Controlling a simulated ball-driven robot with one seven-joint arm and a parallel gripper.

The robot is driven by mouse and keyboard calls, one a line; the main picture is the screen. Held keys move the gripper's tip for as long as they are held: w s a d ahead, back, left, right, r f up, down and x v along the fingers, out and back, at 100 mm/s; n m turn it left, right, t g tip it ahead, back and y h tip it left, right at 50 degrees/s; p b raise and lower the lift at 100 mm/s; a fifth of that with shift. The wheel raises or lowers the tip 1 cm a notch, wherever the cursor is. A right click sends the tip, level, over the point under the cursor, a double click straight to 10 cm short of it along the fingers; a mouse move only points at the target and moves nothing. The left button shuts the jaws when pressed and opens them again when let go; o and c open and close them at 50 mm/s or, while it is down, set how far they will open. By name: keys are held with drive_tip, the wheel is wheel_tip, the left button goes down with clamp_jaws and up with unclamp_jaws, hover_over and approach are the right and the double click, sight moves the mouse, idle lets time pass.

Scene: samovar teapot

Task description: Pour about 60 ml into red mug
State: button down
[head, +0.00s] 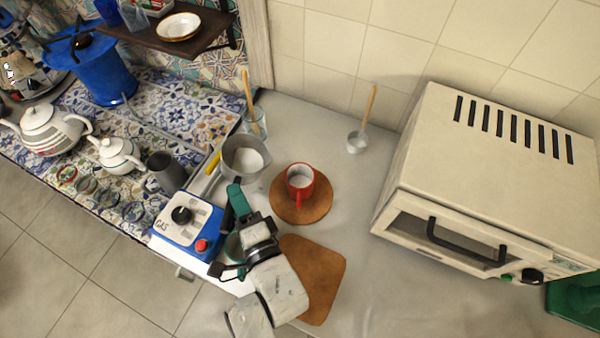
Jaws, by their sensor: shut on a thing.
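The red mug (299,195) stands upright on a round brown board (283,208), its handle toward the bottom of the picture. Its inside looks white; I cannot tell whether that is liquid. A grey metal jug (232,150) with something white inside is up and left of the mug, apart from it. It looks about upright. My gripper (238,198) reaches up to the jug's near side and is shut on it, seemingly at its handle. The handle and the exact grip are hidden by the green and black jaws.
A cream oven (480,180) fills the right. A blue gas unit (190,225) lies left of my gripper. A ladle (357,142) and a glass with a wooden utensil (255,122) stand behind. White teapots (45,130) are at left. Grey counter (355,210) is clear between mug and oven.

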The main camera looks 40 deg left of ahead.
drive_tip(key=shift+a+p, duration=0.2)
drive_tip(key=shift+p, duration=0.15)
drive_tip(key=shift+s+a+f+n, duration=0.1)
drive_tip(key=shift+s+a+n, duration=0.1)
drive_tip(key=shift+n, duration=0.2)
drive_tip(key=shift+s+a+f+n+h, duration=0.2)
drive_tip(key=shift+a+f+n+h, duration=0.1)
drive_tip(key=shift+a+n+h, duration=0.2)
drive_tip(key=shift+s+a, duration=0.1)
drive_tip(key=shift+a, duration=0.05)
drive_tip(key=shift+s+a+f+n+g+h+b, duration=0.15)
drive_tip(key=shift+a+f+n+g+h+b, duration=0.2)
drive_tip(key=shift+b, duration=0.25)
drive_tip(key=shift+s+n, duration=0.1)
drive_tip(key=shift+n, duration=0.15)
